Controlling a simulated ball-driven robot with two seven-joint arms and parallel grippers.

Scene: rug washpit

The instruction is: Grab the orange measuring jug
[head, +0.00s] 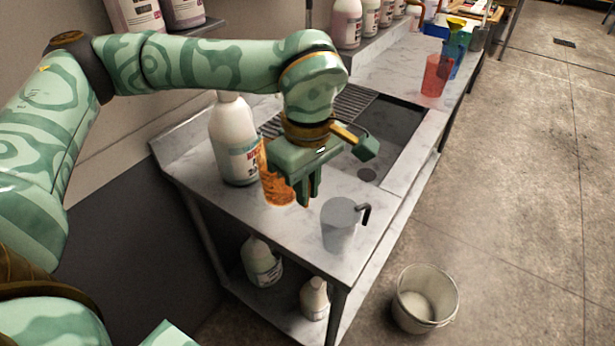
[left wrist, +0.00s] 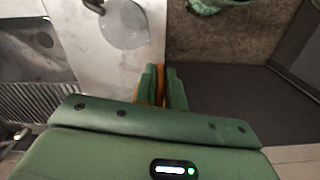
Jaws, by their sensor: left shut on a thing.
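The orange measuring jug (head: 275,187) stands on the marble-topped counter, just right of a large white bottle, and is partly hidden behind my left gripper (head: 308,190). The left gripper points down at the jug's right side, with its fingers close together. It is shut on the jug. In the left wrist view a strip of the orange jug (left wrist: 160,90) shows between the fingers (left wrist: 160,75); the rest is hidden by the gripper body. My right gripper is in neither view.
A grey jug (head: 340,222) with a dark handle stands close by, right of the gripper. The white bottle (head: 232,145) is at the left. A sink (head: 392,130) lies behind. A red jug (head: 436,76) stands farther off. A bucket (head: 425,300) is on the floor.

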